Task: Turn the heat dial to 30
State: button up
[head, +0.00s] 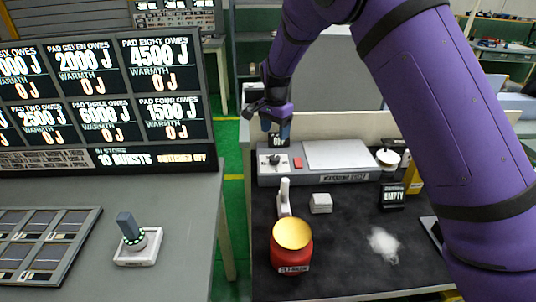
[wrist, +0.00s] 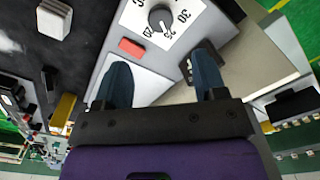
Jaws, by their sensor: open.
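The heat dial (head: 274,160) is a dark round knob on a white plate at the left end of a grey unit (head: 318,178). In the wrist view the dial (wrist: 161,18) is at the top, with printed numbers around it; 30 is at its right and what looks like 20 and 25 lie below. I cannot tell exactly where its pointer stands. My gripper (head: 275,126) is above and behind the dial, apart from it. In the wrist view my gripper (wrist: 160,72) is open and empty, its dark blue fingers wide apart, with the dial beyond the tips.
A red button (head: 297,162) and a pale flat plate (head: 337,154) sit right of the dial. A small dark display (head: 279,140) stands behind it. A large scoreboard (head: 100,95) stands left.

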aim_at(274, 157)
notch_tip(274, 157, down, 11)
jog(key=shift+r, duration=0.1)
dwell(0.4)
jog(key=c, duration=0.9)
